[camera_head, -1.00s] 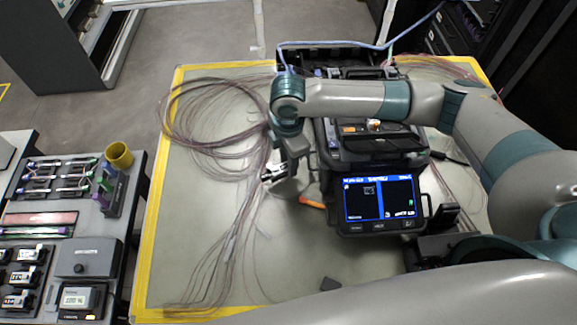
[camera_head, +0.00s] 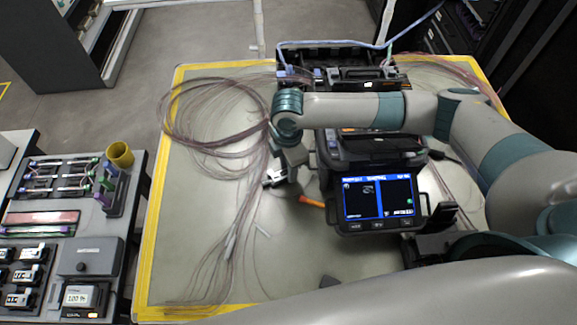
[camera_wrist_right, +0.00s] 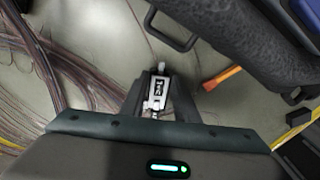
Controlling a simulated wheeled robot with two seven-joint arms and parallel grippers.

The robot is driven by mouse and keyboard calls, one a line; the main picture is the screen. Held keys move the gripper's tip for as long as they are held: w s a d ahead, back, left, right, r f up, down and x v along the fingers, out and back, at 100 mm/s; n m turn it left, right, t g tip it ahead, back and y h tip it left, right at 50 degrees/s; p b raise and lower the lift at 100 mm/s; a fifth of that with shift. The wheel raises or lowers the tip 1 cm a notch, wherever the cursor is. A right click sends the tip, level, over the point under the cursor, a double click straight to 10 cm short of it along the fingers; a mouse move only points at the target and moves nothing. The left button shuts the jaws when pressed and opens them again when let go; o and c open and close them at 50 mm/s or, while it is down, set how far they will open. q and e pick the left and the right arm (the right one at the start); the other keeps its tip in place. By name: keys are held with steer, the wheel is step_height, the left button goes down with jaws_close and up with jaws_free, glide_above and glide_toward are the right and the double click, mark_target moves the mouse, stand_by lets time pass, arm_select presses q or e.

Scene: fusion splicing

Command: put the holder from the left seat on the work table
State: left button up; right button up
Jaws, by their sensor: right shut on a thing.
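My right gripper (camera_head: 275,179) is over the work table (camera_head: 290,270), left of the fusion splicer (camera_head: 375,200). It is shut on a small silver and black holder (camera_wrist_right: 158,91), which shows between the fingers in the right wrist view, clear of the splicer. The holder is small in the head view (camera_head: 270,180). The gap between it and the table top is hard to judge. My right forearm crosses over the splicer and hides much of its top; I cannot make out the left seat. My left gripper is not in view.
Loose fibre cables (camera_head: 205,115) lie left of the gripper. An orange-handled tool (camera_head: 311,201) lies beside the splicer. A side bench (camera_head: 130,215) with a yellow cup (camera_head: 119,154) and several devices stands left. The table's front middle is mostly clear.

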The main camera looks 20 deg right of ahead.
steer(key=o, duration=1.1)
steer(key=shift+f, duration=0.1)
steer(key=shift+r, duration=0.2)
steer(key=shift+r+b, duration=1.45)
steer(key=shift+r, duration=4.5)
